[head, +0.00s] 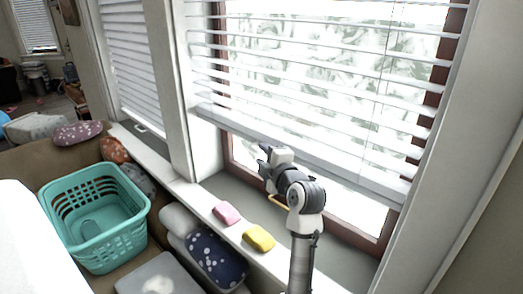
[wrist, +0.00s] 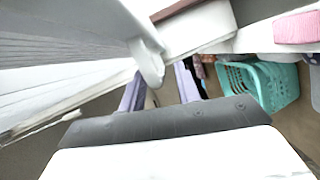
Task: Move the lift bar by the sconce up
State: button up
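A white slatted blind (head: 320,70) hangs in the large window, and its pale bottom lift bar (head: 345,178) slants down to the right. My gripper (head: 263,158) is at the lower edge of this bar, near its middle. In the wrist view its two fingers (wrist: 160,90) stand apart with a gap between them. A pale rounded tab (wrist: 151,66) on a white bar shows close above and partly in front of that gap. I cannot tell whether it touches the fingers. Nothing is clearly held. No sconce shows in either view.
A second blind (head: 128,55) hangs in the window at left, beyond a white post. A pink block (head: 226,212) and a yellow block (head: 258,238) lie on the sill. A teal basket (head: 95,215) and cushions (head: 215,258) are below at left. The window frame stands close behind my gripper.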

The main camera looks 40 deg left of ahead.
jog(key=shift+x, duration=0.9)
jog(key=shift+c, duration=0.3)
grip_shut()
